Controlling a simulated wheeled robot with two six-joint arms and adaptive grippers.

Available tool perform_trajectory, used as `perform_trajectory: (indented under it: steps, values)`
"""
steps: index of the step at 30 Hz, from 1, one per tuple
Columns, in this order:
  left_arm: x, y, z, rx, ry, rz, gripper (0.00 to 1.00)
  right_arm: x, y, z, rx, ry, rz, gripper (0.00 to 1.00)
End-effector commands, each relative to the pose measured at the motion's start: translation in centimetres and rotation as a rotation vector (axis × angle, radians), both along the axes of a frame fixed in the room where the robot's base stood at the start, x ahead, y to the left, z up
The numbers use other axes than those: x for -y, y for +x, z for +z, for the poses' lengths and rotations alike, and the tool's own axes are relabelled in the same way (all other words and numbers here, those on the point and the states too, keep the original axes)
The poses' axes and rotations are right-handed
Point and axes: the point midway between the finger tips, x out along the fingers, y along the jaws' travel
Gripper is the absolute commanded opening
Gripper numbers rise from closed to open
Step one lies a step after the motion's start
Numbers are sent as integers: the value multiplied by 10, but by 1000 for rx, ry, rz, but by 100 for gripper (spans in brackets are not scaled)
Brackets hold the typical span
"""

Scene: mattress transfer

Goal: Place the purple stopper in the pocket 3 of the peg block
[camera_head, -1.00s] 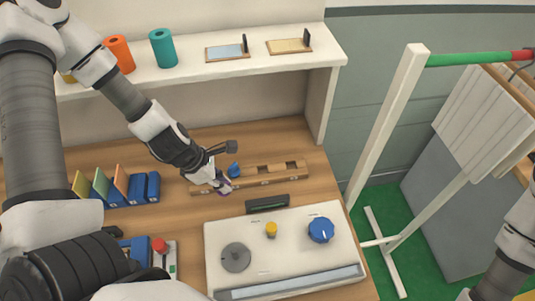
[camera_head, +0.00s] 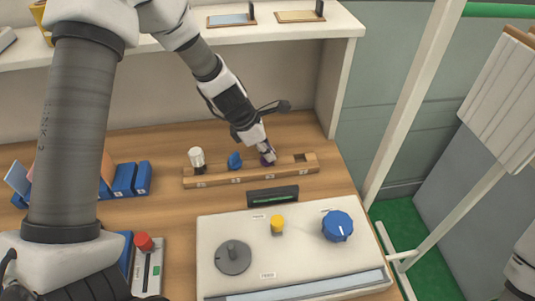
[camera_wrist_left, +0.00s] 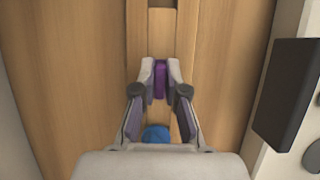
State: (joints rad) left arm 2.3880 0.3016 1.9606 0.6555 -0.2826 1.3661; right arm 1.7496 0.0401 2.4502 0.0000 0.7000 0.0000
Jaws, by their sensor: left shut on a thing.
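The wooden peg block (camera_head: 213,179) lies on the wooden table with numbered pockets along it. A white-topped stopper (camera_head: 197,158) stands at its left end, and a blue stopper (camera_head: 235,160) stands to the right of that. My left gripper (camera_head: 268,157) is over pocket 3, shut on the purple stopper (camera_head: 264,147). In the left wrist view the purple stopper (camera_wrist_left: 160,80) sits between the fingertips, over the block, with the blue stopper (camera_wrist_left: 155,134) nearer the palm. How deep the purple stopper sits is hidden. The pocket at the right end is empty.
A dark display (camera_head: 272,196) stands just in front of the block. A white panel (camera_head: 290,260) with a blue knob (camera_head: 337,226), yellow button and grey dial is nearer. Blue holders (camera_head: 130,180) stand left. A shelf (camera_head: 290,32) runs behind.

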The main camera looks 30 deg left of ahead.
Motion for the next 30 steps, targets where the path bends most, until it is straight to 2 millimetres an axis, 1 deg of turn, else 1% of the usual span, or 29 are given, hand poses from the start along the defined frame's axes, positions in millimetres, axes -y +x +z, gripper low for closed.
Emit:
perform_trajectory:
  steps: [3,7,8,9,10,17,20,23,26,27,30]
  values:
    - [0,0,1,1,1,0,0,0,0,1,1,0,0,98]
    - [0,0,-3,1,1,0,0,0,0,-3,1,0,0,98]
    - [0,0,-2,1,1,0,18,0,0,-2,1,0,0,98]
    - [0,0,-2,1,1,0,33,0,0,-1,1,0,0,98]
    - [0,0,-2,1,1,0,37,0,0,-1,1,0,0,98]
    - [0,0,-2,1,1,0,37,0,0,-1,1,0,0,98]
    - [0,0,3,1,1,0,37,0,0,3,1,0,0,98]
    - [-4,-3,18,2,-1,1,37,0,0,14,1,0,0,98]
    - [-11,-8,42,4,-2,2,37,0,0,32,1,0,0,98]
    - [-15,-11,53,4,-2,0,37,0,0,41,1,0,0,98]
    - [-24,-18,79,3,-3,0,37,0,1,62,1,0,0,98]
